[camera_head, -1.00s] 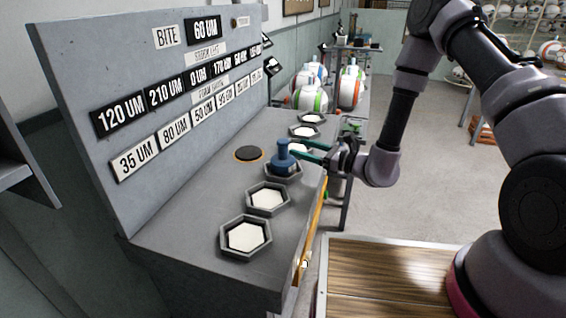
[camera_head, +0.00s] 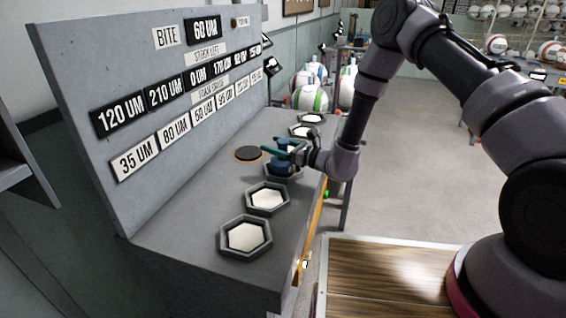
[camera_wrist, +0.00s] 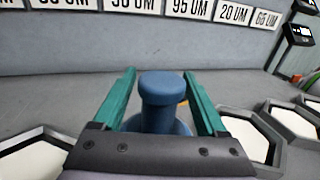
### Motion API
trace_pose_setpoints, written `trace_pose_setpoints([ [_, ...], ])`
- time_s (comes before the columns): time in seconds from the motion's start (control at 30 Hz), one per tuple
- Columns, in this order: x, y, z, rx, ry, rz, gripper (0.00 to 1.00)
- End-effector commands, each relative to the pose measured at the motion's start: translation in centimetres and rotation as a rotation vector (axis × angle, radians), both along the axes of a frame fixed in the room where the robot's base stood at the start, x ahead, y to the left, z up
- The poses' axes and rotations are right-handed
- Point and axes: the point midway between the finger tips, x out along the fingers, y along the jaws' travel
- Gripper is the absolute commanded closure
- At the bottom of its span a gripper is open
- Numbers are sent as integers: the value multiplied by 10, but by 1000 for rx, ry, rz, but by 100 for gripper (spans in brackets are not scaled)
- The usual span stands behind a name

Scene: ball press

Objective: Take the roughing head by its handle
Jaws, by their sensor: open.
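The roughing head appears to be the blue piece with a round-topped upright handle (camera_wrist: 162,92). In the head view the blue piece (camera_head: 282,169) sits in a hexagonal holder on the grey bench, partly hidden by my gripper. My gripper (camera_head: 272,147) reaches in from the right, with its green fingers around the handle's height. In the wrist view my gripper (camera_wrist: 159,92) is open, one green finger on each side of the handle. A gap shows between the handle and each finger. The lower part of the piece is hidden behind the gripper body.
Hexagonal holders with white pads stand in a row along the bench, two nearer (camera_head: 246,236) (camera_head: 267,198) and others farther (camera_head: 312,118). A dark round disc (camera_head: 248,153) lies left of the blue piece. A tall labelled panel (camera_head: 160,100) rises behind the bench.

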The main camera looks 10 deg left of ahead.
Motion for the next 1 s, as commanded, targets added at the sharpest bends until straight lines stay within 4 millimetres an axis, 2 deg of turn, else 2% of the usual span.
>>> trace_pose_setpoints([
  [0.2,0,1,0,-1,0,0,25],
  [0.27,0,1,0,-1,0,0,44],
  [0.4,0,1,0,0,0,0,98],
  [1.0,0,0,0,-1,0,0,100],
])
